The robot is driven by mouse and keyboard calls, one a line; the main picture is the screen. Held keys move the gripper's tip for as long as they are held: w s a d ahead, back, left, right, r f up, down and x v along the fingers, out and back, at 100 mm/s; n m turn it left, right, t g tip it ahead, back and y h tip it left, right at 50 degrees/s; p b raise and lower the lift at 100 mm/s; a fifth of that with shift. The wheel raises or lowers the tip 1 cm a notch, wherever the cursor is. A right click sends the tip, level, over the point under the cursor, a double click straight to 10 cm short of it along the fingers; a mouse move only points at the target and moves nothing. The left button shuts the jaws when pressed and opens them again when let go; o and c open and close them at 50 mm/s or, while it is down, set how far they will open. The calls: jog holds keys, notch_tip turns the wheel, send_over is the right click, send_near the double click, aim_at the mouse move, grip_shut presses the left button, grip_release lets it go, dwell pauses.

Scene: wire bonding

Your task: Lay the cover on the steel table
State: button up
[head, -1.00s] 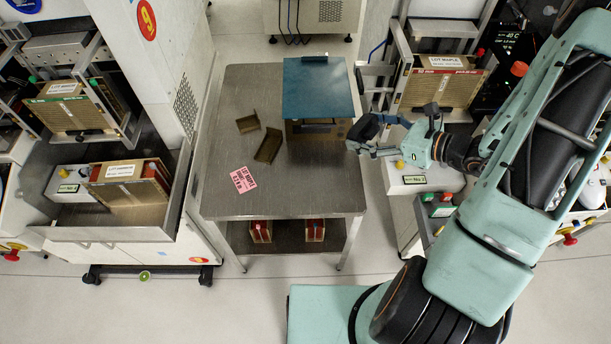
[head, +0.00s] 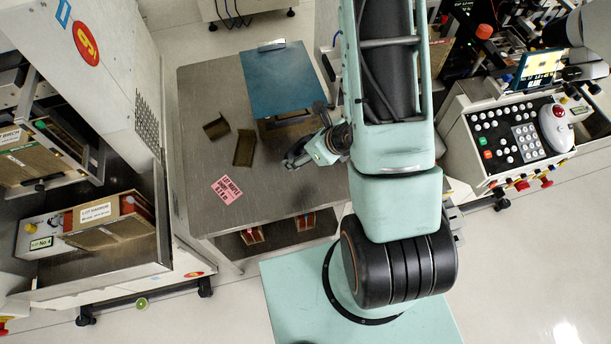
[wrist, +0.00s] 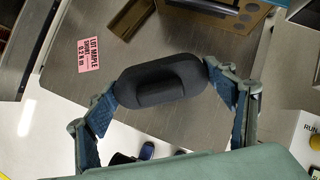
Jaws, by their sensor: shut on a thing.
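My gripper (wrist: 160,92) is shut on a black, rounded, oblong piece with a raised rib, the apparent cover (wrist: 158,84). A blue-padded finger presses each end of it. In the head view my gripper (head: 298,157) is over the right front part of the steel table (head: 200,140), and the cover is small and dark there. In the wrist view the cover is above the bare tabletop (wrist: 180,35) near its front edge. I cannot tell how high it is, or whether it touches the table.
A blue plate (head: 280,78) lies on a brown box at the table's back right. The table's front middle is clear. A console (head: 520,130) stands at right.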

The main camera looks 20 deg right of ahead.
jog(key=s+d+f+m+g+h+p, duration=0.2)
jog(key=s+d+m+g+h, duration=0.35)
jog(key=s, duration=0.65)
jog(key=m+y+b, duration=0.1)
jog(key=y+b, duration=0.1)
jog(key=b, duration=0.1)
send_over(306, 179)
jog(key=shift+g, duration=0.25)
jog(key=f, duration=0.8)
jog(key=shift+s+d+f, duration=0.15)
jog(key=shift+s+d, duration=0.15)
jog(key=shift+s, duration=0.1)
jog(key=shift+w+a+f, duration=0.15)
jog(key=shift+w+f, duration=0.1)
jog(key=shift+f, duration=0.05)
jog(key=f+b, duration=0.1)
jog(key=f, duration=0.1)
jog(key=f+b, duration=0.1)
jog(key=shift+w+a+f+b, duration=0.1)
jog(key=shift+w+f+b, duration=0.1)
jog(key=shift+f+b, duration=0.2)
jog(key=shift+r, duration=0.1)
